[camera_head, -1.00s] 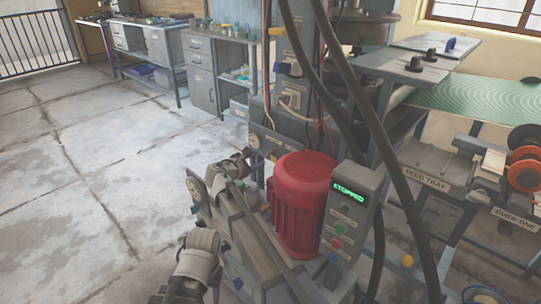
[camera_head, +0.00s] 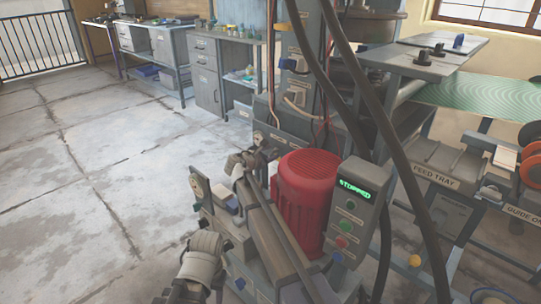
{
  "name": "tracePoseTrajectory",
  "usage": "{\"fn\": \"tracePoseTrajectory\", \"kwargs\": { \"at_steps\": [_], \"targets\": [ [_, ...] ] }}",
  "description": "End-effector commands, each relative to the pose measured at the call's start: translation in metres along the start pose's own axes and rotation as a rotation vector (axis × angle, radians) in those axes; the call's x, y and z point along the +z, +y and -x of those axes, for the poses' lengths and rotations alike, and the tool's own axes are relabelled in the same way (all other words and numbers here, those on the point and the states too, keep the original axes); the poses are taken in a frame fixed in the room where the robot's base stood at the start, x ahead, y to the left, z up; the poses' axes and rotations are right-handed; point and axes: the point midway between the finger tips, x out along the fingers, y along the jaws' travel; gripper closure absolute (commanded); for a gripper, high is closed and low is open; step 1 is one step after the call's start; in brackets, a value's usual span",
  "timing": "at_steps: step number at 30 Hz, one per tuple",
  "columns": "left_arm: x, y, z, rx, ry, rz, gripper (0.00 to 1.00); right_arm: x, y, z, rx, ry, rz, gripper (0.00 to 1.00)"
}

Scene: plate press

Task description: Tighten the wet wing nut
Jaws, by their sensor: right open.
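No wing nut can be made out as wet at this distance. Several small knob-like parts show: two dark knobs (camera_head: 430,53) and a blue one (camera_head: 459,41) on the grey top plate (camera_head: 415,66) at the upper right.
The control box (camera_head: 354,205) reads STOPPED beside the motor. Thick dark hoses (camera_head: 395,150) cross in front of the press. The feed tray (camera_head: 436,178) and orange reels (camera_head: 531,168) stand at right. A bench and drawers (camera_head: 203,75) stand behind. The floor at left is clear.

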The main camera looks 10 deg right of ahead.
Motion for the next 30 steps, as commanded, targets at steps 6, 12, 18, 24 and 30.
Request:
{"fn": "tracePoseTrajectory", "kwargs": {
  "at_steps": [6,12,18,24,30],
  "targets": [
    [0.000,0.000,0.000,0.000,0.000,0.000,0.50,0.000,0.000,0.001,0.000,0.000,0.000,0.69],
    [0.000,0.000,0.000,0.000,0.000,0.000,0.50,0.000,0.000,0.001,0.000,0.000,0.000,0.91],
    [0.000,0.000,0.000,0.000,0.000,0.000,0.50,0.000,0.000,0.001,-0.001,0.000,0.000,1.00],
    [0.000,0.000,0.000,0.000,0.000,0.000,0.50,0.000,-0.001,0.001,0.000,0.000,-0.003,1.00],
    [-0.001,0.001,-0.011,0.001,0.000,-0.002,0.50,-0.002,-0.005,0.000,0.054,-0.002,-0.132,1.00]
  ]
}}
